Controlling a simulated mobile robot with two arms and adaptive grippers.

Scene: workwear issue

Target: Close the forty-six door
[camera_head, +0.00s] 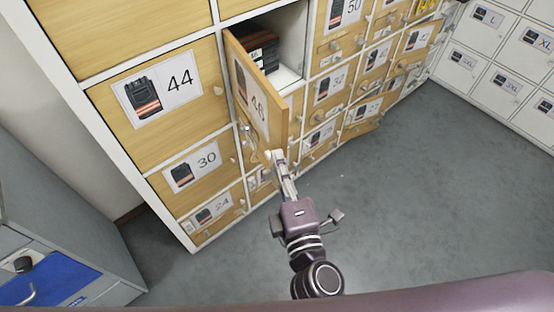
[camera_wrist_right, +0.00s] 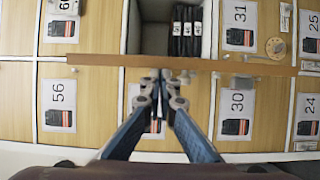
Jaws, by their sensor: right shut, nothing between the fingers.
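The forty-six door (camera_head: 262,98) is a light wood panel with a 46 label, standing swung open from its compartment (camera_head: 290,50). Dark folded items sit inside the compartment. In the right wrist view the door (camera_wrist_right: 100,60) shows edge-on as a brown bar, with the compartment and dark items (camera_wrist_right: 186,30) behind it. My left gripper is not in view.
Doors 44 (camera_head: 200,120), 30 (camera_head: 210,165) and 24 (camera_head: 222,215) are shut on the left. A lower door (camera_head: 362,129) farther right stands ajar. White lockers (camera_head: 490,60) line the right. A grey cabinet (camera_head: 95,255) stands front left. The grey floor (camera_head: 400,200) is clear.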

